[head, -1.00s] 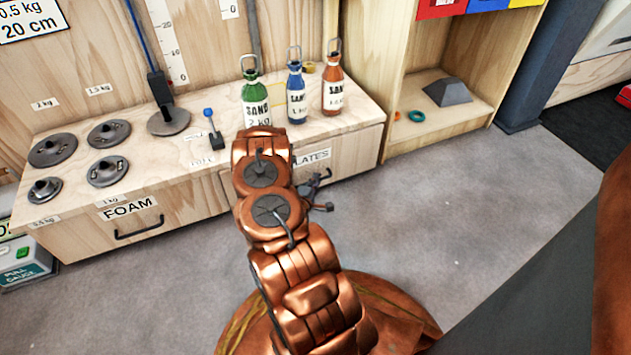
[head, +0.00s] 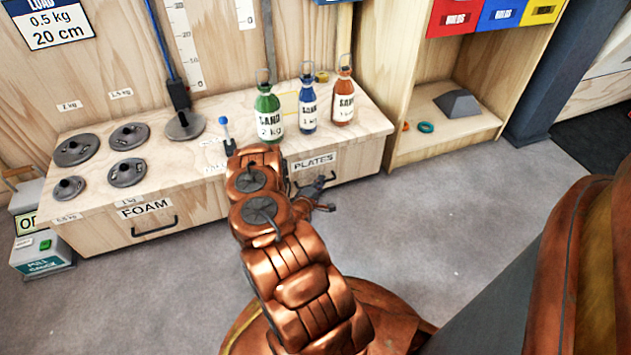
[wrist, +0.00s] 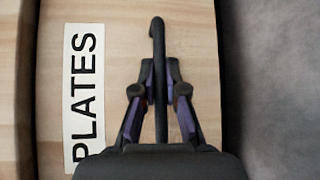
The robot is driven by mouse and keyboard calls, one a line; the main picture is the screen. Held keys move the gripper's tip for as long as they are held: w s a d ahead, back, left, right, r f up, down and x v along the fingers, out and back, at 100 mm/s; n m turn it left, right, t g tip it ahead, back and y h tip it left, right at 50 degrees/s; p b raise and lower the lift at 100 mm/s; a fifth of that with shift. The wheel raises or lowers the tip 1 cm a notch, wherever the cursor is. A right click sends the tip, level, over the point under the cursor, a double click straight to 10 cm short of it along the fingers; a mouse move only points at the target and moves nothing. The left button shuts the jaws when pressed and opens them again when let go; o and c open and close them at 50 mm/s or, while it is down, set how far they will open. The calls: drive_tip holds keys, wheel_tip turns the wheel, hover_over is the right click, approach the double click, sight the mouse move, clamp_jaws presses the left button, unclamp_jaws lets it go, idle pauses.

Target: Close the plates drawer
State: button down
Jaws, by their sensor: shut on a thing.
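The plates drawer (head: 352,165) is the right-hand wooden front of the low bench, with a white PLATES label (head: 313,162). How far it stands out from the bench is hard to tell, as my arm covers its left part. The drawer's dark bar handle (wrist: 158,32) runs up the middle of the wrist view, beside the label. My gripper (wrist: 159,78) is shut on this handle, one finger on each side. In the head view my gripper (head: 318,190) shows small at the drawer front, partly behind my arm.
The bench top (head: 215,158) carries green (head: 268,116), blue (head: 308,108) and red (head: 343,104) sand bottles and several grey weights. The FOAM drawer (head: 175,215) is to the left. An open shelf (head: 470,122) stands to the right. Grey floor (head: 430,215) in front is clear.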

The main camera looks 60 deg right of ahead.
drive_tip(key=shift+d, duration=0.15)
drive_tip(key=c, duration=1.2)
unclamp_jaws()
drive_tip(key=shift+w, duration=0.1)
drive_tip(key=s+a+r, duration=0.1)
drive_tip(key=a, duration=1.1)
drive_tip(key=shift+s+r, duration=0.15)
drive_tip(key=shift+r, duration=0.2)
